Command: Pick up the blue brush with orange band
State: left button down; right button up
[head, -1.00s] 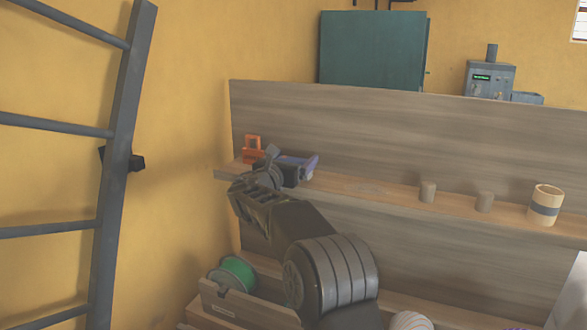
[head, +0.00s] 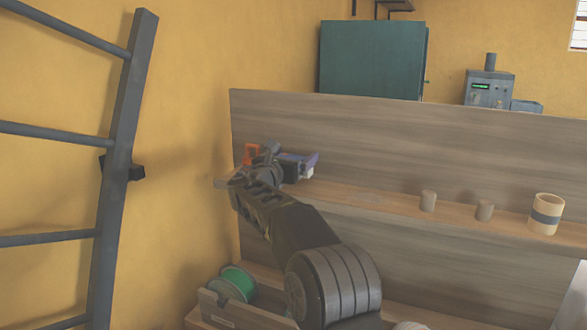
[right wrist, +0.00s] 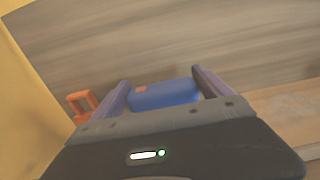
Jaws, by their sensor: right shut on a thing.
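The blue brush (right wrist: 165,95) shows in the right wrist view as a blue body with a small orange patch near its left end. It lies between the two purple fingers of my right gripper (right wrist: 163,88), which is shut on it. In the head view my right gripper (head: 300,164) is at the left end of the wooden shelf, slightly above it. A small white part shows just below the fingers there. Most of the brush is hidden by my gripper in the head view. My left gripper is not in view.
An orange object (right wrist: 82,103) stands left of my gripper, close to the yellow wall. Two brown cylinders (head: 428,201) and a cream cup with a dark band (head: 546,214) stand farther right on the shelf. A green spool (head: 236,283) is below. A ladder (head: 118,180) stands at left.

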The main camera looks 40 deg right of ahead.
aim_at(293, 156)
notch_tip(293, 156, up, 7)
jog(key=shift+f, duration=0.2)
dwell(0.6)
